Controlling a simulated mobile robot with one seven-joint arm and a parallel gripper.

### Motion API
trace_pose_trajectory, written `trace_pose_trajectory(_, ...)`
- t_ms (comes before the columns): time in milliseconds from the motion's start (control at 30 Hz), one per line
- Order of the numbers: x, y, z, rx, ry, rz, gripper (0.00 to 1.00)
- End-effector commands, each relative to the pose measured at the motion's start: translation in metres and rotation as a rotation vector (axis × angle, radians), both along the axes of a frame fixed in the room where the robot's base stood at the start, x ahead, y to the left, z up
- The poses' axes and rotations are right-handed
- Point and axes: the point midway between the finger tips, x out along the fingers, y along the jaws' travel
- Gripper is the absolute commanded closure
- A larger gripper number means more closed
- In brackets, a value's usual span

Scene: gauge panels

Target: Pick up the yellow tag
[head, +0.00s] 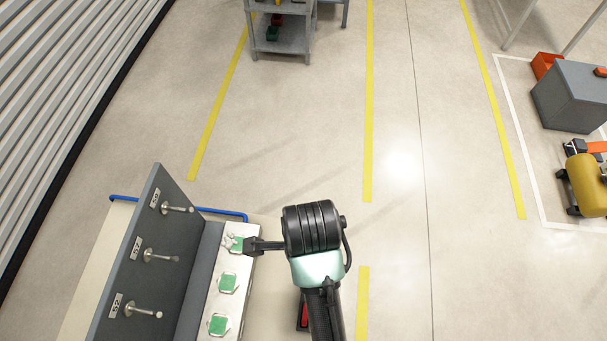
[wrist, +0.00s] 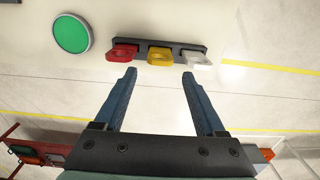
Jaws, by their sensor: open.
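The yellow tag (wrist: 160,56) sits in the middle of a dark rack (wrist: 178,46) in the wrist view. A red tag (wrist: 123,53) is on its left and a pale grey-white tag (wrist: 196,58) on its right. My gripper (wrist: 159,76) is open, its two dark fingers spread just short of the yellow tag, which lies in line with the gap between them. Nothing is between the fingers. In the head view my gripper (head: 235,243) is at the far end of the pale console; the tags are too small or hidden to make out there.
A green round disc (wrist: 73,34) is left of the rack in the wrist view. In the head view a dark upright panel (head: 140,262) with several metal levers stands left of the pale console (head: 246,232), which has green squares. Open floor (head: 300,130) lies beyond.

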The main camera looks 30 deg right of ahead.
Motion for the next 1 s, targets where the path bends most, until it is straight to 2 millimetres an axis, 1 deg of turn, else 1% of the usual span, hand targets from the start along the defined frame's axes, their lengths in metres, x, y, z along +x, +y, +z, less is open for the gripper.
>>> trace_pose_trajectory(67, -0.003, 0.0, -0.008, 0.003, 0.014, -0.008, 0.28)
trace_pose_trajectory(133, -0.004, 0.0, -0.022, 0.004, 0.017, -0.009, 0.28)
trace_pose_trajectory(300, -0.004, 0.0, -0.053, 0.004, 0.013, -0.007, 0.28)
trace_pose_trajectory(400, -0.002, 0.0, -0.067, 0.003, 0.01, -0.007, 0.28)
trace_pose_trajectory(667, -0.002, 0.0, -0.083, 0.003, 0.009, -0.006, 0.28)
trace_pose_trajectory(900, 0.0, -0.002, -0.114, 0.003, 0.009, -0.006, 0.28)
trace_pose_trajectory(1000, 0.0, -0.002, -0.124, 0.002, 0.008, -0.005, 0.28)
